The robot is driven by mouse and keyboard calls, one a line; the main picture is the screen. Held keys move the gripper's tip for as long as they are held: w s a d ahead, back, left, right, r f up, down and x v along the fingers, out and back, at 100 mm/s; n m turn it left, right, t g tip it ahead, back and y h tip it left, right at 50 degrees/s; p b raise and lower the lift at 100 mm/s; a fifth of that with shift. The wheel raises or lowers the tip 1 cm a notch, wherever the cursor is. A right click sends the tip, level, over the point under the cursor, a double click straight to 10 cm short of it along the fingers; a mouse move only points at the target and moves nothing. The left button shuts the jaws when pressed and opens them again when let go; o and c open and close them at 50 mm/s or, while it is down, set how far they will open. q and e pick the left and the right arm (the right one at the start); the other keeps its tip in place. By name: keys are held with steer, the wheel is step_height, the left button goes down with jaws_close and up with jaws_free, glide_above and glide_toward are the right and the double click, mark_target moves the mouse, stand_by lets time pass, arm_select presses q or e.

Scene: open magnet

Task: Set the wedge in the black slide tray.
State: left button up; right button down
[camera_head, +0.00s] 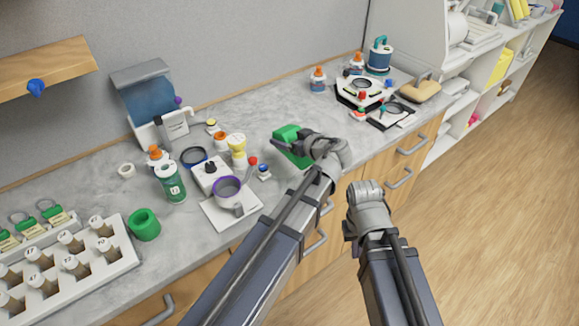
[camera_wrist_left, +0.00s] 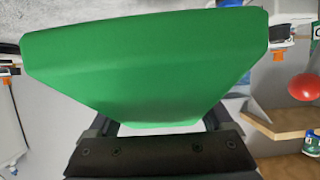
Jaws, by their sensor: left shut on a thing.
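The green wedge (camera_head: 289,132) is held by my left gripper (camera_head: 305,142) near the middle of the counter. In the left wrist view the wedge (camera_wrist_left: 150,65) fills most of the picture, wide at the top and narrower toward the jaws, and its underside is hidden. A flat, black-edged tray (camera_head: 375,122), which looks like the black slide tray, lies on the counter at the right with small items on or beside it. It is to the right of my left gripper and apart from it. My right gripper (camera_head: 366,186) is over the floor in front of the counter, its finger gap unclear.
A white and black hexagonal stand (camera_head: 362,91) is just behind the tray, with a tan item (camera_head: 422,90) to its right. Bottles, a purple-rimmed cup (camera_head: 227,188) and a white vial rack (camera_head: 122,262) crowd the left. Some counter is clear between the wedge and the tray.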

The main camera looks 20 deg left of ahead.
arm_select(q)
steer(key=b, duration=0.5)
glide_above(288, 167)
step_height(288, 167, down, 5)
steer(key=shift+f, duration=0.15)
steer(key=shift+f, duration=0.1)
step_height(288, 167, down, 4)
steer(key=b, duration=0.3)
steer(key=shift+r, duration=0.2)
steer(key=shift+f, duration=0.15)
steer(key=o, duration=1.1)
